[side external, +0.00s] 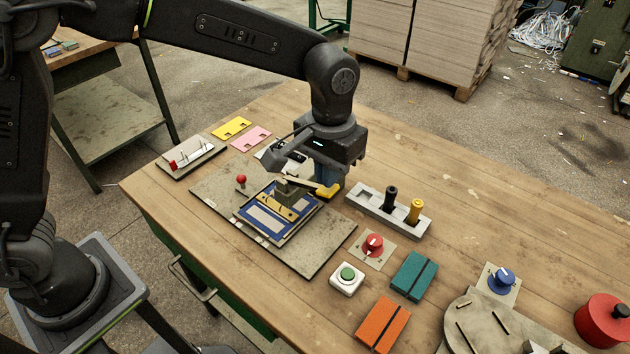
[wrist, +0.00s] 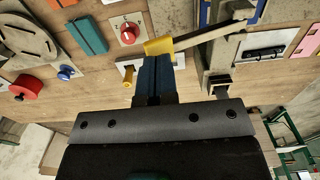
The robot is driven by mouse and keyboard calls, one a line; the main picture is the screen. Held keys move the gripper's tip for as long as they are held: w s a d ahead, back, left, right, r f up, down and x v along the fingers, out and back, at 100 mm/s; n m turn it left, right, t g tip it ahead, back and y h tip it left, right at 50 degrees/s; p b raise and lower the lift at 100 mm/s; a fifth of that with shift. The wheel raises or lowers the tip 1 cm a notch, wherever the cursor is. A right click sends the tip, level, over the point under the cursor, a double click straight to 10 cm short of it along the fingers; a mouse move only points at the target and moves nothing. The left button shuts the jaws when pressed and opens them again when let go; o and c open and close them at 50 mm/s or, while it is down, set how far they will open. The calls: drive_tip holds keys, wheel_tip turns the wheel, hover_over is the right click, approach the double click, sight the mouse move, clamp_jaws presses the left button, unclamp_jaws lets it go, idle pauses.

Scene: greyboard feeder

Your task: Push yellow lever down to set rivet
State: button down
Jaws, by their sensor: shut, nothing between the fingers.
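The yellow lever (side external: 329,191) sticks out to the right of a small riveting press (side external: 287,190). Its arm runs back to the press head, and its yellow end also shows in the wrist view (wrist: 158,46). The press stands over a blue-edged piece (side external: 250,212) on a grey board (side external: 300,250). My gripper (side external: 327,175) is shut and empty, with its blue fingers just above and behind the yellow end. In the wrist view the shut fingers (wrist: 155,66) reach the yellow end and seem to touch it. The rivet is too small to make out.
A grey holder (side external: 370,212) with a black and a yellow peg stands close right of the gripper. A red knob (side external: 373,245), green button (side external: 347,275), teal book (side external: 414,275) and orange book (side external: 383,323) lie nearer.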

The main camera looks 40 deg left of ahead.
wheel_tip(320, 180, down, 6)
drive_tip(key=shift+f, duration=0.15)
idle(1.3)
drive_tip(key=shift+r, duration=5.05)
